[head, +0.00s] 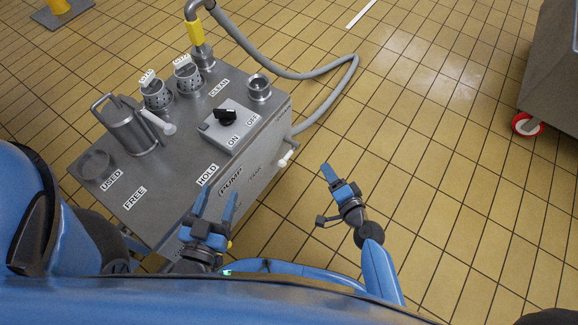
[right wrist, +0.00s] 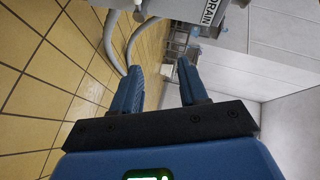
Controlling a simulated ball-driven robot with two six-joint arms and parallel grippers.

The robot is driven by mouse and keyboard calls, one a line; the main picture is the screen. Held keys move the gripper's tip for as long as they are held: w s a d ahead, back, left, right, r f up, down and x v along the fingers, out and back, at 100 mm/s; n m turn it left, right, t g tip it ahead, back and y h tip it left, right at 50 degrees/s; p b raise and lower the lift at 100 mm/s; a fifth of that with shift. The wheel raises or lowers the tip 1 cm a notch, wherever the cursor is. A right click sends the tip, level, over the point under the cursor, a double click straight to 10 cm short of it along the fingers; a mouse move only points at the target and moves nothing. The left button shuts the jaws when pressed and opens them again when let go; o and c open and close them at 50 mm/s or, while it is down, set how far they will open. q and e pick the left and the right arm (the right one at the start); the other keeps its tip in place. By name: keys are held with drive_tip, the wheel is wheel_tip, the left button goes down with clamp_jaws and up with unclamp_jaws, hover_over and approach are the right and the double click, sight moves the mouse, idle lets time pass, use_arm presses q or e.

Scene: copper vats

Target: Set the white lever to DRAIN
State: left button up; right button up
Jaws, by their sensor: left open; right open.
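A short white lever (head: 286,158) sticks out from the right side of the grey pump cabinet (head: 187,192), low down near the hose. Its exact setting cannot be told. My left gripper (head: 214,204) is open and empty by the cabinet's front edge.
The cabinet top holds a metal jug (head: 128,128), perforated baskets (head: 157,96) and an ON/OFF switch box (head: 229,124). A white-tipped rod (head: 160,123) is beside the jug. A grey hose (head: 340,92) curves right of the cabinet.

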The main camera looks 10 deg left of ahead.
sight(289, 154)
use_arm(q)
wheel_tip(289, 154, down, 12)
drive_tip(key=b, duration=0.9)
drive_tip(key=shift+r, duration=0.25)
use_arm(e)
drive_tip(key=w+a+f+y, duration=0.1)
drive_tip(key=w+a+f, duration=0.2)
drive_tip(key=a, duration=0.1)
drive_tip(key=w+a+f+y, duration=0.1)
drive_tip(key=w+a+f, duration=0.2)
drive_tip(key=a, duration=0.2)
drive_tip(key=w+a+f+g+y, duration=0.1)
drive_tip(key=w+a+f, duration=0.2)
drive_tip(key=a, duration=0.2)
drive_tip(key=shift+w+f+m, duration=0.15)
drive_tip(key=shift+w+m, duration=0.15)
drive_tip(key=shift+w, duration=0.1)
clamp_jaws()
